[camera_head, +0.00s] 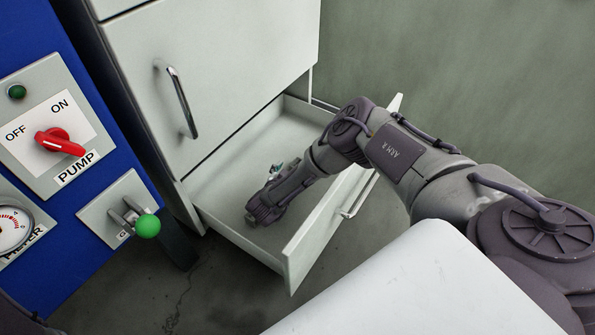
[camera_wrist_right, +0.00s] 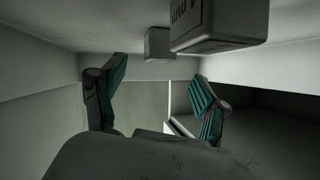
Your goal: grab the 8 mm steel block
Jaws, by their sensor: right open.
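My right arm reaches down into an open drawer, and its gripper (camera_head: 278,172) is partly hidden by the wrist in the head view. In the right wrist view the right gripper (camera_wrist_right: 158,72) is open, with its two teal-padded fingers wide apart and nothing between them. Beyond the fingertips, near the top of that view, sit a small grey block (camera_wrist_right: 157,43) and a larger grey block (camera_wrist_right: 222,28) with dark markings on its face. The markings are cut off, so I cannot tell which block is the 8 mm one. My left gripper is out of view.
The white drawer (camera_head: 318,236) has walls close around my right gripper. The cabinet front (camera_head: 235,60) with its metal handle rises behind it. A blue panel (camera_head: 75,225) with a red pump switch (camera_head: 60,142) and a green-knobbed lever (camera_head: 147,226) stands at left.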

